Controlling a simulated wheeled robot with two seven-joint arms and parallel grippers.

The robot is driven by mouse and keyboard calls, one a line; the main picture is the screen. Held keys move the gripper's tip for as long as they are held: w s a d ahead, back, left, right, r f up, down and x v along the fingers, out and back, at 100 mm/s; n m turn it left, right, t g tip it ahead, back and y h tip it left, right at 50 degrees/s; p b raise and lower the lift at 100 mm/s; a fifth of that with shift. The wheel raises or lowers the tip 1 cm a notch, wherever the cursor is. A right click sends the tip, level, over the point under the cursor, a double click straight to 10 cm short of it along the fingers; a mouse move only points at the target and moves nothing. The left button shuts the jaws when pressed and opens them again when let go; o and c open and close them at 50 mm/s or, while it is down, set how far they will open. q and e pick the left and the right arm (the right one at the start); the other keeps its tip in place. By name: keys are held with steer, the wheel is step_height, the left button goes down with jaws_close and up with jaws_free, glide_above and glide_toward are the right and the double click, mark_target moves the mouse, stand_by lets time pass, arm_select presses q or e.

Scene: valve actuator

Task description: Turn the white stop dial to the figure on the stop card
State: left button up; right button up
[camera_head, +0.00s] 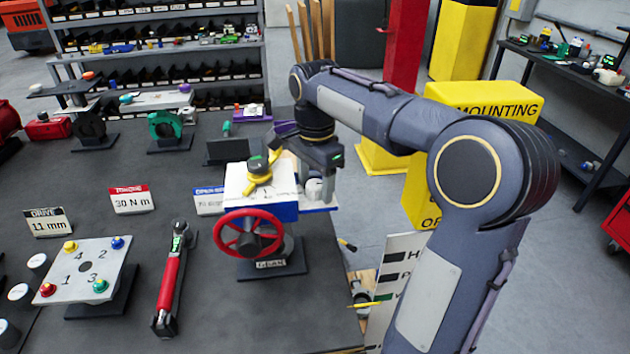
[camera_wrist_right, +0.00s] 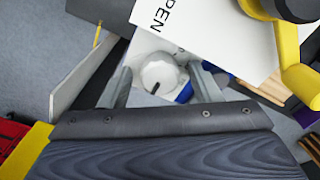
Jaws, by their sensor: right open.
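The white stop dial (camera_head: 313,187) sits on the right side of the blue-and-white valve actuator (camera_head: 284,210). In the right wrist view the dial (camera_wrist_right: 160,74) has a dark pointer mark towards its lower left. My right gripper (camera_head: 320,172) is at the dial from above; in the wrist view its open fingers (camera_wrist_right: 161,88) lie on either side of the dial, and I cannot tell whether they touch it. The stop card (camera_head: 208,201), with a blue header, stands left of the actuator; its figure is partly hidden and unreadable. My left gripper is out of view.
A red handwheel (camera_head: 248,235) is on the actuator's front and a yellow-and-black indicator (camera_head: 260,170) on its top, close to my right gripper. A red torque wrench (camera_head: 172,280) and a numbered plate (camera_head: 85,270) lie left. Yellow mounting blocks (camera_head: 485,102) stand behind my arm.

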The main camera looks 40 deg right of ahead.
steer(key=c, duration=1)
steer(key=shift+n, duration=0.3)
steer(key=n+p, duration=0.1)
steer(key=n, duration=0.2)
steer(key=shift+r+p, duration=0.1)
steer(key=shift+p, duration=0.25)
steer(key=n+p, duration=0.1)
steer(key=n, duration=0.2)
steer(key=shift+n, duration=0.3)
steer(key=n+p, duration=0.1)
steer(key=n, duration=0.3)
steer(key=shift+n+p, duration=0.6)
steer(key=shift+n, duration=1.7)
